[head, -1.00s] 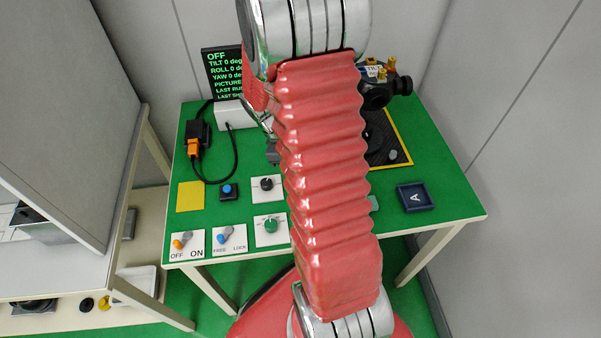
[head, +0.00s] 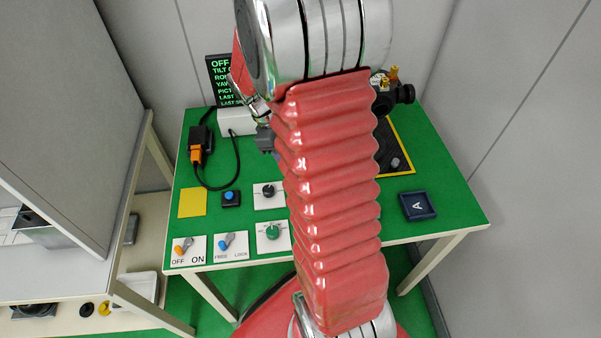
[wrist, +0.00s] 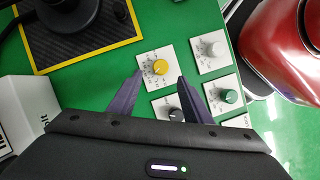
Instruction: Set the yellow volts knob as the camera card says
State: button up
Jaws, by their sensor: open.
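The yellow knob (wrist: 160,67) sits on a white square plate (wrist: 146,60) on the green table, in the wrist view. My gripper (wrist: 158,76) is open, its two dark fingers pointing toward that plate, one on either side of the knob's line. I cannot tell the height of the fingertips above the knob. In the head view my arm hides the yellow knob, and only a dark part of my gripper (head: 266,138) shows. The screen (head: 226,82) reads OFF at the top; its other lines are partly cut off by my arm. I see no card with readable volts text.
Close to the yellow knob are a grey knob (wrist: 211,49), a green knob (wrist: 229,96) and a black knob (wrist: 176,114). The camera gimbal stands on a black, yellow-edged pad (wrist: 75,40). OFF/ON (head: 188,250) and FREE/LOCK (head: 231,244) switches sit at the table's front left.

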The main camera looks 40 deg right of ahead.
jog(key=v, duration=0.6)
jog(key=shift+r, duration=0.25)
jog(key=shift+w, duration=0.1)
jog(key=s+d+m+t+y, duration=0.2)
jog(key=s+d+m+y, duration=0.1)
jog(key=m, duration=1)
jog(key=s+d+m+t+y, duration=0.3)
jog(key=s+d+m, duration=0.1)
jog(key=m, duration=1)
jog(key=shift+s+d+m+y, duration=0.2)
jog(key=shift+d+m+y, duration=0.1)
jog(key=shift+d, duration=0.45)
jog(key=shift+f, duration=0.1)
